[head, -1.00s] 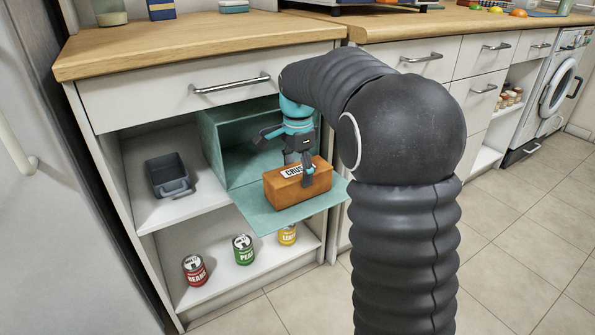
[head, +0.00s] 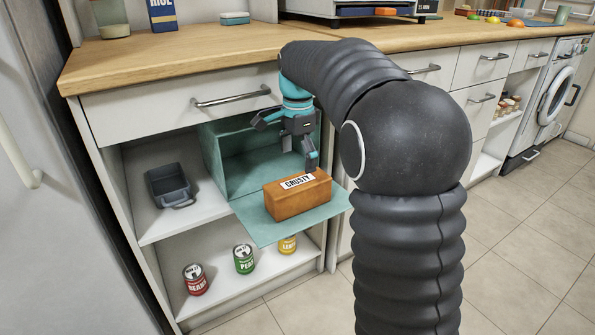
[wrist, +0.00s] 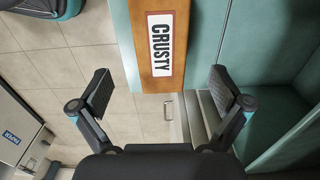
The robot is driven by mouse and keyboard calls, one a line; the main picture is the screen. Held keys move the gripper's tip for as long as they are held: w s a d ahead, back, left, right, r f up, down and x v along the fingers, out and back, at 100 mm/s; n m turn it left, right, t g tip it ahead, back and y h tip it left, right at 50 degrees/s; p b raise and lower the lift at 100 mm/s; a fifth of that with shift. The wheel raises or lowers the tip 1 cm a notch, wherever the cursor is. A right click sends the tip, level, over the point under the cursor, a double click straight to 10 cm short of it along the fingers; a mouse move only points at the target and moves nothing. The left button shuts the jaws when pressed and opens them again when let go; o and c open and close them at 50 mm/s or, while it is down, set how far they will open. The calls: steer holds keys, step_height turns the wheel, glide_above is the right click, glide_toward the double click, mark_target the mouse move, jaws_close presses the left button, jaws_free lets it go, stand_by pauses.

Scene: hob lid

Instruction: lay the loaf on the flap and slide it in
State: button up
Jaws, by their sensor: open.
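The loaf (head: 299,200), an orange-brown block with a white CRUSTY label, lies flat on the lowered teal flap (head: 264,231) of the bread bin (head: 232,152). It sits outside the bin's opening, with the bin's hollow behind it. My gripper (head: 299,155) is open and empty, just above the loaf and in front of the opening. In the wrist view the loaf (wrist: 160,83) lies beyond and between the spread fingers (wrist: 161,92), its label facing me, with no finger touching it.
The bin stands on a cupboard shelf under a drawer with a metal handle (head: 232,97). A dark grey tin (head: 168,185) is to its left. Several cans, such as the red one (head: 195,280), stand on the shelf below the flap.

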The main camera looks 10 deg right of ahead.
mark_target(298, 182)
steer(key=s+r+n+t, duration=0.2)
steer(key=s+r+n, duration=0.2)
steer(key=s+r, duration=0.4)
steer(key=s+f+n+t, duration=0.1)
steer(key=s+f+n, duration=0.4)
steer(key=s, duration=0.6)
steer(key=s+f+n+t, duration=0.2)
steer(key=s+f+n, duration=0.3)
steer(key=s, duration=0.6)
steer(key=shift+s+f+t+p, duration=0.25)
steer(key=shift+f+t+p, duration=0.05)
steer(key=shift+f+p, duration=0.1)
step_height(298, 182, up, 4)
steer(key=p, duration=0.4)
steer(key=shift+r, duration=0.25)
